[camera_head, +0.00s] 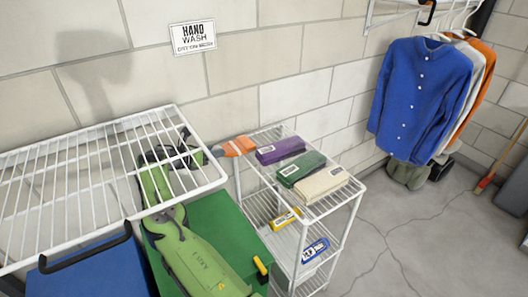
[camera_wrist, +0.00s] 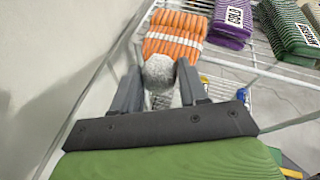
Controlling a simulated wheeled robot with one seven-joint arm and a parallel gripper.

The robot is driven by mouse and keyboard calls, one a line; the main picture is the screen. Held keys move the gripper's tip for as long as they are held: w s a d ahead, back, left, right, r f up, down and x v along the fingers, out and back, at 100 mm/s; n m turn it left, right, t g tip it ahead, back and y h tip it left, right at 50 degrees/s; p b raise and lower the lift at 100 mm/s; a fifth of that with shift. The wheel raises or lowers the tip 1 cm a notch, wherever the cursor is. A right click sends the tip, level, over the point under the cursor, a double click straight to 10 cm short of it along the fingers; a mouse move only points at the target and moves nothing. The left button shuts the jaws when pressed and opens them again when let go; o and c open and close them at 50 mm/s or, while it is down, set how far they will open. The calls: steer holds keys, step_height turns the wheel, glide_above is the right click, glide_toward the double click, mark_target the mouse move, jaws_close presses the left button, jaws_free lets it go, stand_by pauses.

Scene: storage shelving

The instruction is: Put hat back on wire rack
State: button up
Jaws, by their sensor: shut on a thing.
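The orange ribbed hat with a pale band and a grey-white pompom (camera_wrist: 172,38) is at the far left end of the white wire rack's top shelf (camera_head: 335,204). In the wrist view, my gripper (camera_wrist: 160,88) is shut on the pompom, with one finger on each side. In the head view the hat (camera_head: 238,146) shows as an orange patch at my gripper's tip, by the wall. Whether the hat touches the wires or hangs just above them, I cannot tell. Wire bars show below it in the wrist view.
Folded purple (camera_head: 281,150), green (camera_head: 302,168) and cream (camera_head: 321,183) items lie in a row on the top shelf. Yellow (camera_head: 285,219) and blue (camera_head: 315,249) packs are lower down. A larger white wire shelf (camera_head: 70,185) stands left, over part of my arm. Clothes (camera_head: 420,95) hang right.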

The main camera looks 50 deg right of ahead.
mark_target(242, 145)
steer(key=s+d, duration=0.1)
steer(key=d, duration=0.3)
steer(key=s+d+b, duration=0.1)
steer(key=d, duration=0.3)
steer(key=s+d+b, duration=0.1)
steer(key=s+d, duration=0.1)
steer(key=d, duration=0.3)
steer(key=shift+f, duration=0.15)
steer(key=shift+a+f+b, duration=0.2)
steer(key=shift+f+b, duration=0.4)
steer(key=shift+f, duration=0.1)
steer(key=shift+w+a, duration=0.1)
steer(key=shift+a, duration=0.05)
steer(key=shift+f, duration=0.1)
steer(key=o, duration=1.1)
